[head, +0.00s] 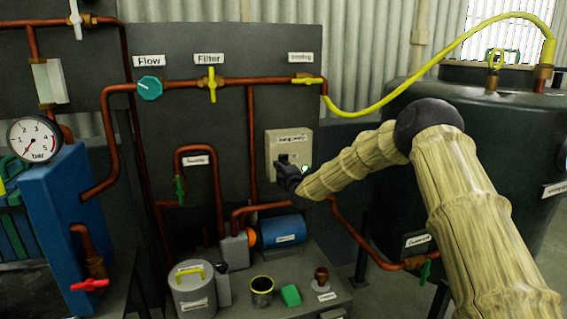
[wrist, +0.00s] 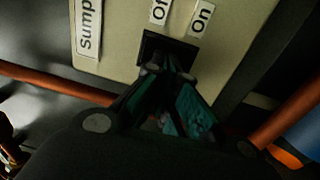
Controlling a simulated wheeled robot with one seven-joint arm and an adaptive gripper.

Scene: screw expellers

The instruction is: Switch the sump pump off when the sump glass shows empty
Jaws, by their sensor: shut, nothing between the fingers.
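The pale switch box (head: 276,142) is fixed to the dark panel in the middle of the head view. The wrist view shows its face (wrist: 118,40) with a "Sump" label (wrist: 88,25) and "Off" and "On" labels side by side above a black switch (wrist: 180,48). My gripper (head: 283,166) is shut and empty at the lower part of the box. In the wrist view its fingertips (wrist: 170,76) are at the lower edge of the switch and hide part of it; I cannot tell whether they touch or which way the switch is set. I cannot make out the sump glass.
A blue motor (head: 285,230) sits on the bench below the box, with copper pipes around it. A grey canister (head: 193,295), a yellow-rimmed cup (head: 262,299) and a green block (head: 291,296) stand in front. A big dark tank (head: 500,150) is at right behind my arm.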

